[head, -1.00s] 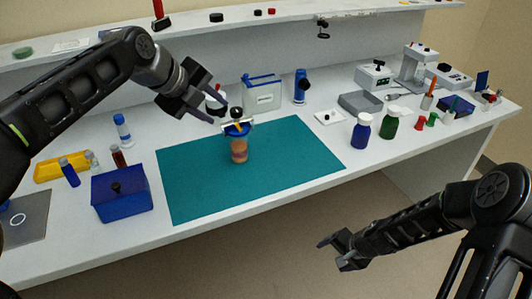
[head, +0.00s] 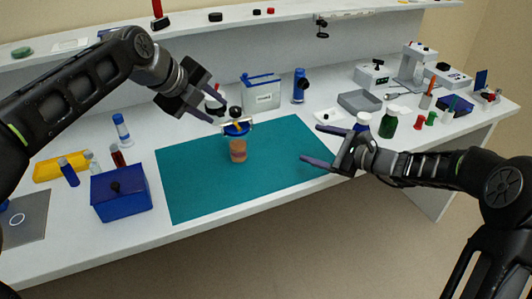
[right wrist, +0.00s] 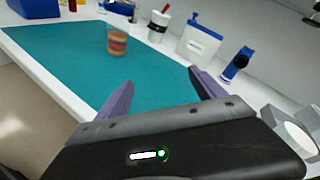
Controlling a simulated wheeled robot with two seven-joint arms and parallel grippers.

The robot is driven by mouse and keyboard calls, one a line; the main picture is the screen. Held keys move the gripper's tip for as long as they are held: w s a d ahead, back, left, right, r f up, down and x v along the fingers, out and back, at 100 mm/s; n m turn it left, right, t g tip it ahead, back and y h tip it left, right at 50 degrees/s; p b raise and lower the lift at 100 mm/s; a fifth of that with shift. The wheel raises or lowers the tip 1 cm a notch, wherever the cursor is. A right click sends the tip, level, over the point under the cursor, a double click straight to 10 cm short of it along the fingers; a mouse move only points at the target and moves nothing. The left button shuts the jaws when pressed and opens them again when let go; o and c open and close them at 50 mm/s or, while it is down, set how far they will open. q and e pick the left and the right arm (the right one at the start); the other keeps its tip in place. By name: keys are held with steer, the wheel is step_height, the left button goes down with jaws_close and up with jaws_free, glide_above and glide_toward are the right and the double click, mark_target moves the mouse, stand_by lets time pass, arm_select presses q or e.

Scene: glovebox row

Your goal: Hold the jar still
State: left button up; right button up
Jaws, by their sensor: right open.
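A blue box (head: 122,195) with a black knob stands left of the mat. A white container (head: 262,93) and a blue bottle (head: 300,86) stand behind it. A green bottle (head: 389,124) is at the right. The mat between jar and right gripper is clear.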

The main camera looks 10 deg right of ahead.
mark_target(246, 145)
steer(key=a+m+y, duration=0.1)
steer(key=a, duration=0.3)
steer(key=a+f+m+y, duration=0.1)
steer(key=a+m, duration=0.1)
steer(key=a, duration=0.3)
steer(key=a+m+y, duration=0.1)
steer(key=a, duration=0.4)
steer(key=shift+s+a+f+m, duration=0.15)
steer(key=shift+s+f+m, duration=0.05)
steer(key=shift+m, duration=0.2)
steer(key=shift+w, duration=0.1)
steer(key=x, duration=0.7)
steer(key=shift+w+a+r, duration=0.1)
steer(key=shift+w+a, duration=0.1)
steer(key=shift+a, duration=0.1)
steer(key=shift+c, duration=0.3)
jaws_close()
